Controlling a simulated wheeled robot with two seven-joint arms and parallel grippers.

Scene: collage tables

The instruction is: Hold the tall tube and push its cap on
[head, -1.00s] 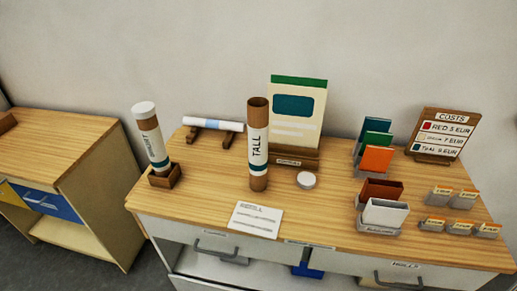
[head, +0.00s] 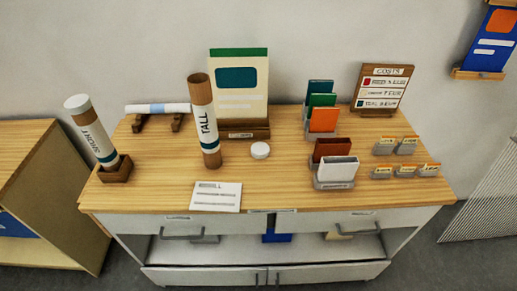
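The tall tube (head: 206,122) is brown cardboard with a white label reading TALL and a dark band. It stands upright on the wooden table (head: 270,185), and its top end is open. A white round cap (head: 260,150) lies flat on the table just right of the tube's base, apart from it. Neither of my grippers shows in the head view.
A capped short tube (head: 92,131) leans in a wooden holder (head: 116,169) at left. A rolled sheet (head: 158,108) lies on a rack behind. A white card (head: 217,196) lies in front. A display board (head: 238,90), card holders (head: 335,172) and a costs sign (head: 382,88) stand around.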

